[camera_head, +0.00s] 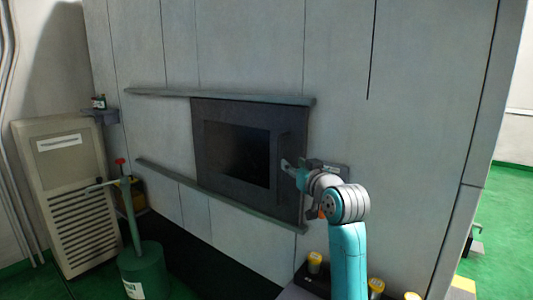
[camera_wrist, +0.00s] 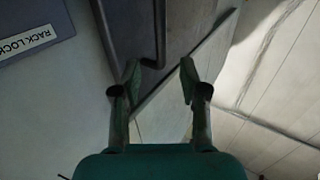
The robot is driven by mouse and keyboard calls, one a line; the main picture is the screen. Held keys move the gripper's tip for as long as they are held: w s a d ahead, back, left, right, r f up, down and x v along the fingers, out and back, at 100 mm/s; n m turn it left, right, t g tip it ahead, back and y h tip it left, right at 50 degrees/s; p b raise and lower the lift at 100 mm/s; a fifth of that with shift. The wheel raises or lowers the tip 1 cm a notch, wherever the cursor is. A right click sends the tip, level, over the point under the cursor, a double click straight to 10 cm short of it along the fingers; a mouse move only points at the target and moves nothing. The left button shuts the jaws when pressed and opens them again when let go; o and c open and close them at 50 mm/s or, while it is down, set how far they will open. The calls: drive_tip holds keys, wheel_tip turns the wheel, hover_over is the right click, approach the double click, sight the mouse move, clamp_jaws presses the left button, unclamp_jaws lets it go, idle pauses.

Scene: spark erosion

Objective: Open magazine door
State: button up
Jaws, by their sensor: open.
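The magazine door is a dark sliding panel (camera_head: 235,112) with a black window, set between two rails on the grey machine wall. A dark upright bar handle (camera_head: 278,150) appears near its right edge. In the wrist view the handle (camera_wrist: 160,30) comes down from the top and bends toward the door at its end. My gripper (camera_head: 287,168) is at the door's right side, by the handle. In the wrist view my gripper (camera_wrist: 158,75) is open, its fingers either side of the handle's bent end. Contact cannot be told.
An upper rail (camera_head: 220,96) and a lower rail (camera_head: 220,197) run along the wall, extending left of the door. A "RACK LOCK" label (camera_wrist: 20,42) shows upside down. A green canister (camera_head: 145,270) and a beige cabinet (camera_head: 65,190) stand left. Yellow-capped containers (camera_head: 314,260) are below my arm.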

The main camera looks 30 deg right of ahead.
sight(281, 153)
drive_tip(key=x, duration=1.1)
drive_tip(key=shift+a+r, duration=0.1)
drive_tip(key=shift+r, duration=0.15)
clamp_jaws()
